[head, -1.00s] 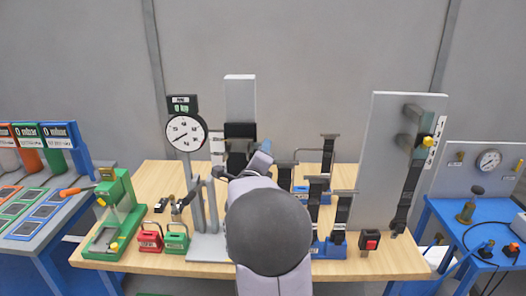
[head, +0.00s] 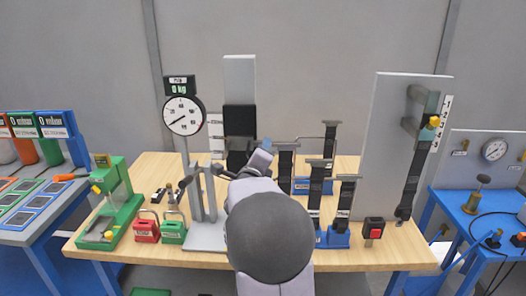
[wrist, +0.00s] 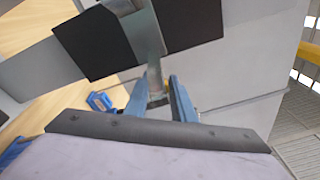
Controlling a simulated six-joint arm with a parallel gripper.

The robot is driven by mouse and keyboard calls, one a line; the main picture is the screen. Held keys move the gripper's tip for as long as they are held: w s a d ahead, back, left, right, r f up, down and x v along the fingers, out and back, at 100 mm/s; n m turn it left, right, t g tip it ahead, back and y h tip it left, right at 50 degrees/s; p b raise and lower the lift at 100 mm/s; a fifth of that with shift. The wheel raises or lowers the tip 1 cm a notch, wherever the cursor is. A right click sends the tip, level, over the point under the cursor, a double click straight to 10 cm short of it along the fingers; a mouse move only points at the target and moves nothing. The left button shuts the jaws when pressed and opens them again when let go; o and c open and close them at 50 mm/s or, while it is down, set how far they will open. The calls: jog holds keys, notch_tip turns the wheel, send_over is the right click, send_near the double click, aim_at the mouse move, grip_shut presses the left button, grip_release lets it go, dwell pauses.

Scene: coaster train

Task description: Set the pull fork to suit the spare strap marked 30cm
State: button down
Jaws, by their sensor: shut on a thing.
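My gripper (wrist: 157,100) is shut on the end of a grey metal bar (wrist: 142,35) that crosses a gap between two black sections (wrist: 190,22) in the wrist view. The bar looks like the pull fork.
A round dial (head: 183,115) stands left of the column under a 0 kg display. A panel (head: 385,145) with another black strap (head: 412,180) and a yellow knob (head: 433,122) stands right. Red (head: 146,228) and green (head: 173,229) blocks sit front left, a red button (head: 373,229) front right.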

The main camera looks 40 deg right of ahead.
jog(key=shift+r, duration=0.15)
jog(key=c, duration=1.5)
grip_release()
jog(key=shift+c, duration=0.2)
jog(key=shift+a, duration=0.15)
jog(key=b+v, duration=0.3)
jog(key=v, duration=0.4)
jog(key=shift+s, duration=0.15)
